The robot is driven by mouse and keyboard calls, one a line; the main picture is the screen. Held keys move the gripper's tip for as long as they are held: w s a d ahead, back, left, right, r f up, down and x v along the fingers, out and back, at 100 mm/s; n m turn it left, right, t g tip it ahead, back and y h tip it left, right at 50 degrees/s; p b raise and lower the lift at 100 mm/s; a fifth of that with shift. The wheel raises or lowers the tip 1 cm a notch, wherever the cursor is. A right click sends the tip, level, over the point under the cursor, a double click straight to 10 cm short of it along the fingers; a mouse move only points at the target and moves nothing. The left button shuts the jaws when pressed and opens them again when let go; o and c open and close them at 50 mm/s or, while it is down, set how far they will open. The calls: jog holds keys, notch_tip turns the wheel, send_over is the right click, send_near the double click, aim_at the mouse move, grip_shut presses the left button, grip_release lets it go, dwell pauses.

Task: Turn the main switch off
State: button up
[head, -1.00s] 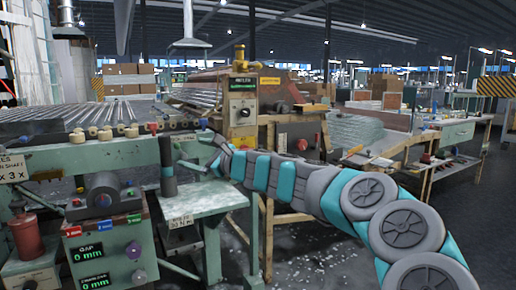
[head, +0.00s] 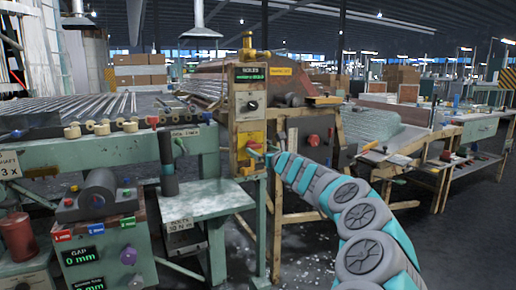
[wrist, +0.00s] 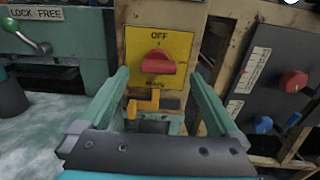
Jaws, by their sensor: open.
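The main switch is a red knob (wrist: 152,62) on a yellow plate (wrist: 175,45) marked OFF at the top. The knob lies roughly crosswise, not pointing up at OFF. In the head view the yellow plate (head: 250,133) is on the front of the tan column. My gripper (wrist: 160,78) is open and empty in the wrist view, one finger to each side of the lower plate. The knob appears between and beyond the fingertips, with no visible contact. In the head view my gripper (head: 262,154) is just in front of the column, its fingers small there.
An orange bracket-like part (wrist: 143,104) sits below the plate. A dark panel with a red knob (wrist: 293,81) and blue knobs is on the right. A LOCK FREE label and green-knobbed lever (wrist: 7,24) are on the left. A rollers panel (head: 250,95) is above the switch.

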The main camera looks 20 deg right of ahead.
aim_at(256, 147)
jog(key=shift+w+a, duration=0.1)
jog(key=shift+w, duration=1.5)
jog(key=shift+c, duration=0.4)
jog(key=c, duration=1.3)
